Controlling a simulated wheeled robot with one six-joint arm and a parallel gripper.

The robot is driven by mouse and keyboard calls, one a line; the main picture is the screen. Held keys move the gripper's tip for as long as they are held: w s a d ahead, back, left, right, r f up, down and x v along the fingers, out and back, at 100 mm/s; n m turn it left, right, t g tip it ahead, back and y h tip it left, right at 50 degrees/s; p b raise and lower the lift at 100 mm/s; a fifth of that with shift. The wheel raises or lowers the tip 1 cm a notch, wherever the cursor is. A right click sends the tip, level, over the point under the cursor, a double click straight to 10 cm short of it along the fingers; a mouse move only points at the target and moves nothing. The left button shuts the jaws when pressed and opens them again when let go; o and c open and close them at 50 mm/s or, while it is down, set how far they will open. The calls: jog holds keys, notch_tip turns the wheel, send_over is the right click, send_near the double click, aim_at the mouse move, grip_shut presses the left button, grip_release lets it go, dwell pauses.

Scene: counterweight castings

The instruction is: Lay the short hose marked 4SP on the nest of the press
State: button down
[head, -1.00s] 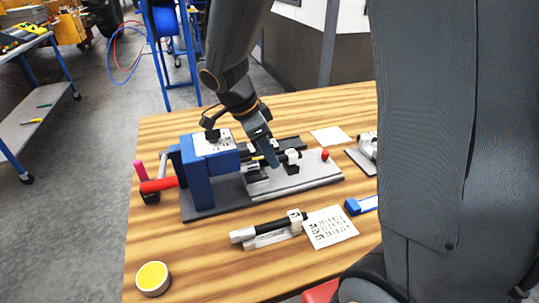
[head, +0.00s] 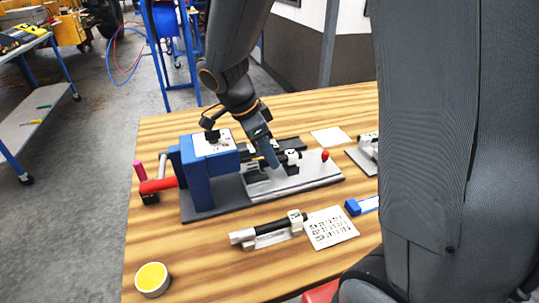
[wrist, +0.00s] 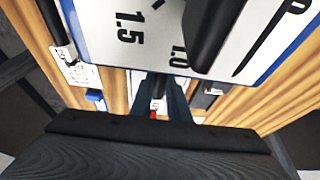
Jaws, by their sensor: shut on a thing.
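The blue press (head: 201,178) stands on a dark base at the middle left of the wooden table, with a grey nest plate (head: 312,175) to its right. My gripper (head: 270,163) points down over the nest and is shut on a short dark hose with a white tagged end (head: 292,156). The hose lies roughly level at the nest; whether it touches the supports I cannot tell. Its marking is too small to read. In the wrist view my gripper's fingers (wrist: 160,98) are partly hidden behind the press's scale plate (wrist: 125,35).
Another black hose with white ends (head: 278,228) rests on a holder in front of the press, beside a printed card (head: 331,228). A red-handled lever (head: 158,185) sticks out left. A yellow-topped tin (head: 152,279) stands front left. A red knob (head: 325,155) marks the nest's right side.

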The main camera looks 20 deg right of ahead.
jog(key=shift+f+b, duration=0.3)
jog(key=shift+f, duration=0.05)
jog(key=c, duration=1.6)
grip_release()
jog(key=shift+r+p, duration=2.25)
jog(key=shift+r, duration=1.3)
jog(key=shift+s+f, duration=0.1)
